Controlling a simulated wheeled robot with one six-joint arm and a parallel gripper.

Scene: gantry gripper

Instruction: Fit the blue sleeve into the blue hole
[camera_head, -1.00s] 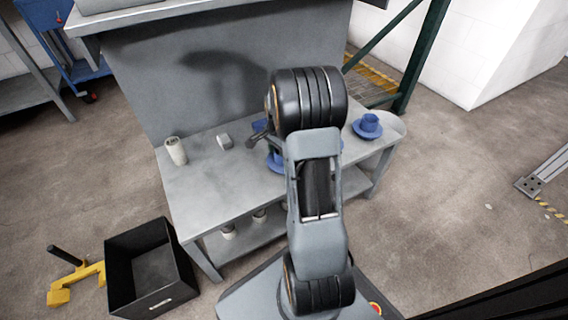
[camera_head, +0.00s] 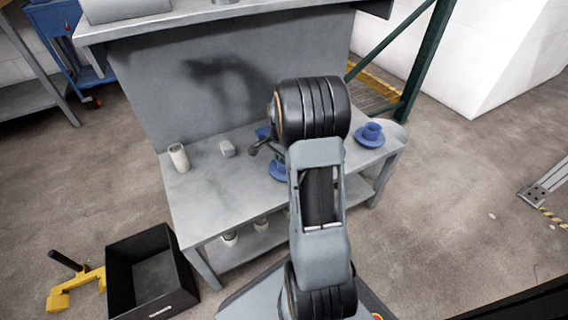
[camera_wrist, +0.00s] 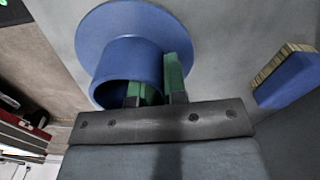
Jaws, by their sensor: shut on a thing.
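In the wrist view a blue sleeve (camera_wrist: 128,58), a short tube on a wide round flange, sits in my gripper (camera_wrist: 155,80). One green finger appears to be inside the tube and the other outside, so the jaws are shut on its wall. In the head view my arm hides the gripper; part of a blue flange (camera_head: 278,172) shows beside the arm, low over or on the bench. I cannot make out a blue hole.
On the grey bench (camera_head: 205,200) stand a pale cylinder (camera_head: 179,158) and a small grey block (camera_head: 227,149). A black bin (camera_head: 125,255) is on the floor.

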